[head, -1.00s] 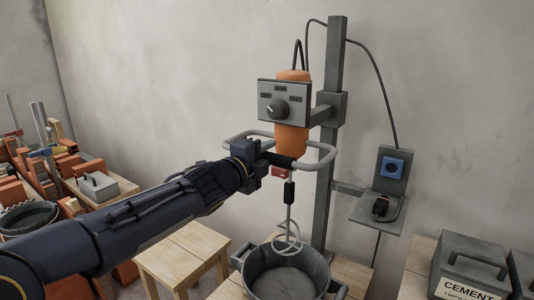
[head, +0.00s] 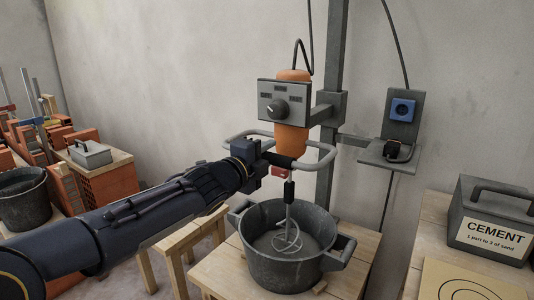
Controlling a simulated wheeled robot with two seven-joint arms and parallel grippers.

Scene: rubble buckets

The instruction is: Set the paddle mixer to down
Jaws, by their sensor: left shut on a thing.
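The paddle mixer has an orange body (head: 292,138), a grey control box with a round knob (head: 278,109) and a looped grey handle (head: 318,162). It hangs upright from a carriage (head: 333,104) on a vertical grey post. My left gripper (head: 262,158) is shut on the near left part of the handle, at its dark grip. The thin shaft and spiral paddle (head: 288,241) hang below, with the paddle inside the mouth of a dark grey bucket (head: 285,270). I cannot tell whether the paddle touches the bucket's bottom. My right gripper is not in view.
The bucket stands on a wooden table (head: 351,279). A blue socket on a grey bracket (head: 403,109) is on the right. A cement box (head: 488,222) stands at the right edge. Bricks (head: 108,183) and another bucket (head: 24,199) are at left.

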